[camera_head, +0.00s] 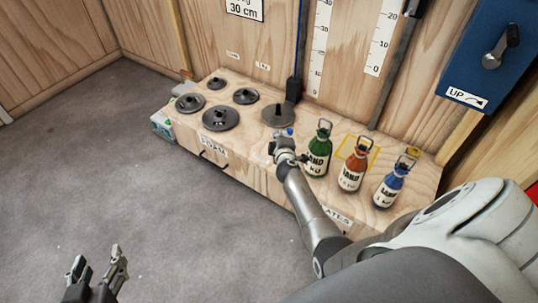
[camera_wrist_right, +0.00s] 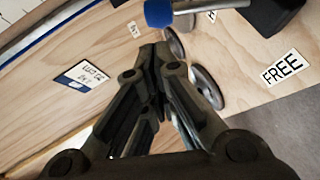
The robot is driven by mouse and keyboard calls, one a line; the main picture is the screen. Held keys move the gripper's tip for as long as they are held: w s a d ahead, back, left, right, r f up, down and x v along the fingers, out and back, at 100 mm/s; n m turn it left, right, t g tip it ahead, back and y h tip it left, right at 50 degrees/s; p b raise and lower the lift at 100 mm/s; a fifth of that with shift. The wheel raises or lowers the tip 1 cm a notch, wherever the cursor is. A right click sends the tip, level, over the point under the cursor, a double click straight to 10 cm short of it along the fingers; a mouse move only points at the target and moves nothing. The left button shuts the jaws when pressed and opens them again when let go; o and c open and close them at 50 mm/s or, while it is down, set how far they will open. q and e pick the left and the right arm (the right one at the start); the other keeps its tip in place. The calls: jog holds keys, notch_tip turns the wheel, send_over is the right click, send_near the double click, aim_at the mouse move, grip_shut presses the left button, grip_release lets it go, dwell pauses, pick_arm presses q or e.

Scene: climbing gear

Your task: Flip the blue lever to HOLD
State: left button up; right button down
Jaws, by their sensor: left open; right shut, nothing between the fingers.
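The blue-tipped lever (camera_wrist_right: 158,13) shows at the top of the right wrist view, with a metal rod running right from its blue end. A FREE label (camera_wrist_right: 285,68) is to its right, and part of another label starting with H (camera_wrist_right: 211,15) is near the rod. My right gripper (camera_wrist_right: 154,55) is shut and empty, just below the blue tip in that view, apart from it in the picture. In the head view my right gripper (camera_head: 283,146) is beside a small blue tip (camera_head: 290,131) over the wooden bench. My left gripper (camera_head: 96,262) is open and empty above the floor.
The wooden bench (camera_head: 243,169) holds several dark weight plates (camera_head: 220,118) on the left. Green (camera_head: 318,155), red (camera_head: 353,172) and blue (camera_head: 388,188) bottles stand right of my right gripper. A blue box with a crank (camera_head: 487,60) is at upper right. Grey floor is clear.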

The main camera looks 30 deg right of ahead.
jog(key=shift+w+d, duration=0.1)
jog(key=shift+d, duration=0.2)
pick_arm(q)
jog(key=shift+w+r, duration=0.1)
jog(key=shift+r, duration=0.05)
pick_arm(e)
jog(key=shift+w+d+r, duration=0.1)
jog(key=shift+d, duration=0.15)
dwell(0.4)
